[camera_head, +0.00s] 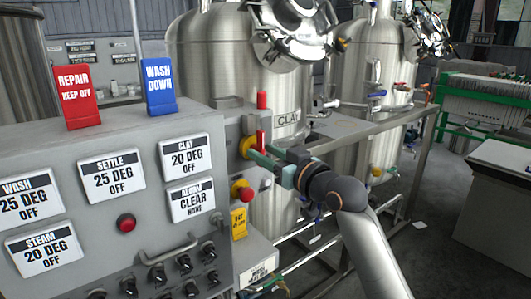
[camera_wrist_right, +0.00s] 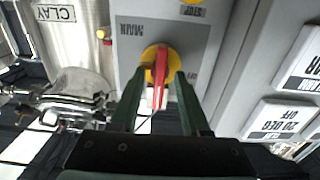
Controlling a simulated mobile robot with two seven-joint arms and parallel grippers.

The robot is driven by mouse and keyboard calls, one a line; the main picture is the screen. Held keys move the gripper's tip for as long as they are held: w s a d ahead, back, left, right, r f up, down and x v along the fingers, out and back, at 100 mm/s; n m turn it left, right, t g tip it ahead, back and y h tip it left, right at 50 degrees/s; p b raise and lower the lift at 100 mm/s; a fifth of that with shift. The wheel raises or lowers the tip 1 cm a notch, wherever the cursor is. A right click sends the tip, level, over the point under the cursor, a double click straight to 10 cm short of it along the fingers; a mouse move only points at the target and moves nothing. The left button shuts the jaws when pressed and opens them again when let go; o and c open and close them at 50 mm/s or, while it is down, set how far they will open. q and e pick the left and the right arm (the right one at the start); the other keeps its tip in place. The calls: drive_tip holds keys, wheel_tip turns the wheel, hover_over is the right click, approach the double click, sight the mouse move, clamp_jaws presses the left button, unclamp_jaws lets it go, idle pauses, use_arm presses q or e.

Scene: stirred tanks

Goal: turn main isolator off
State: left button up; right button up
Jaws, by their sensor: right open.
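The main isolator is a yellow round switch with a red handle, on the side face of the grey control panel. It shows in the head view (camera_head: 245,147), partly hidden by my gripper, and in the right wrist view (camera_wrist_right: 148,56), below a label reading MAIN upside down. My right gripper (camera_head: 257,157) is at the isolator. In the right wrist view the two dark green fingers of this gripper (camera_wrist_right: 156,78) lie on either side of the red handle (camera_wrist_right: 161,90). The jaws are open; contact with the handle cannot be told. My left gripper is not in view.
A red-and-yellow stop button (camera_head: 241,190) sits below the isolator. The panel front (camera_head: 70,150) carries status plates, a red button (camera_head: 126,222) and several knobs. A steel tank (camera_head: 215,65) and a metal rail (camera_head: 375,127) stand behind my right arm.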

drive_tip(key=shift+c, duration=0.3)
clamp_jaws()
idle(0.3)
